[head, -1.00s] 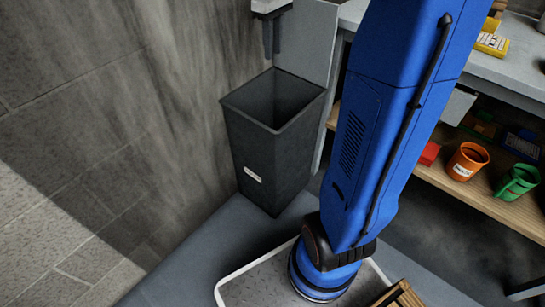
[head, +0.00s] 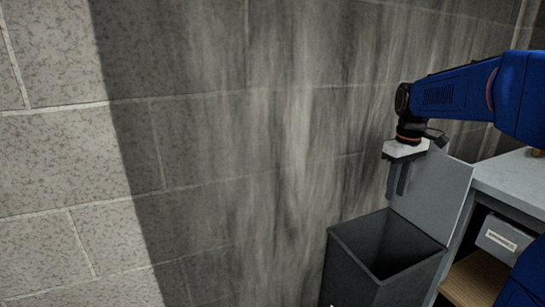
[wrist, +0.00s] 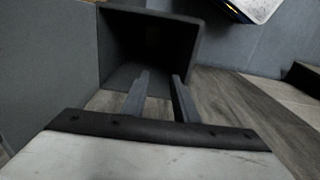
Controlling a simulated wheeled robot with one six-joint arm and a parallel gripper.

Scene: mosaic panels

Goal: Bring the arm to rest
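My gripper (head: 397,194) hangs at the end of my blue arm, fingers pointing down, above the dark bin (head: 345,275) in the head view. In the wrist view, the two grey fingers of my gripper (wrist: 161,76) stand apart with nothing between them. My gripper is open and empty. The bin's open mouth (wrist: 110,45) shows just beyond the fingertips there. The bin's inside is dark, and I cannot tell whether anything lies in it.
A grey workbench (head: 512,178) stands right of the bin, with a grey upright panel (head: 435,195) at its end. A grey labelled box (head: 503,236) sits under the bench top, above a wooden shelf (head: 474,282). A stone block wall (head: 240,150) rises behind the bin.

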